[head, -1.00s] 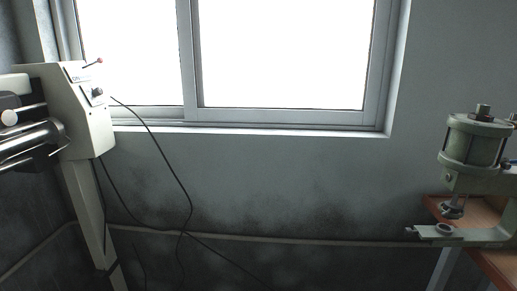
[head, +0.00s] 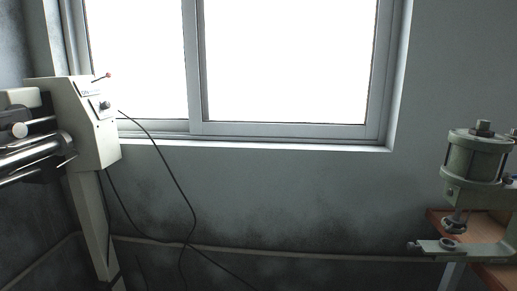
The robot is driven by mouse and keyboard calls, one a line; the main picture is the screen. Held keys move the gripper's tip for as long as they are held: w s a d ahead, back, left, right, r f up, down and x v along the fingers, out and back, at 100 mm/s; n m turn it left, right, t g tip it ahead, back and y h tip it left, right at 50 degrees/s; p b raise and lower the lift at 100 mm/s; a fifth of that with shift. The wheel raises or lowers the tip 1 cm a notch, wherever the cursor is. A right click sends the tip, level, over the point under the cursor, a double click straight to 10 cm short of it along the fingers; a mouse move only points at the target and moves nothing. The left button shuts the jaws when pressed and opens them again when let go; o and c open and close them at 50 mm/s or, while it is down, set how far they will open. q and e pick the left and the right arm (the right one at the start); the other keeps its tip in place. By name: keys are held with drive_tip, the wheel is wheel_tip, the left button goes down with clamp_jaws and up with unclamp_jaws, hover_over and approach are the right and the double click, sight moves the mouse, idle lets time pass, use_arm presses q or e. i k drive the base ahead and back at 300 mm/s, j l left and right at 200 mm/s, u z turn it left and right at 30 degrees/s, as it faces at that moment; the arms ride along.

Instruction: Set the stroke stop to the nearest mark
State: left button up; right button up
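A green pneumatic press (head: 474,165) stands at the right edge of the head view, partly cut off. It has a round cylinder with a bolt and nut (head: 483,128) on top. Below the cylinder is a ram with a round foot (head: 454,224), above a flat lower arm (head: 468,250) that carries a small ring. I cannot make out a stroke stop or any marks at this size. Neither of my grippers is in view.
The press is on a brown wooden table (head: 437,218) at the right. A cream machine (head: 98,130) with metal rollers (head: 35,146) stands on a leg at the left. Black cables (head: 160,160) hang between. A window (head: 285,130) is in the grey wall behind.

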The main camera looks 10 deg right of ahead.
sight(483, 125)
drive_tip(key=z, duration=1.7)
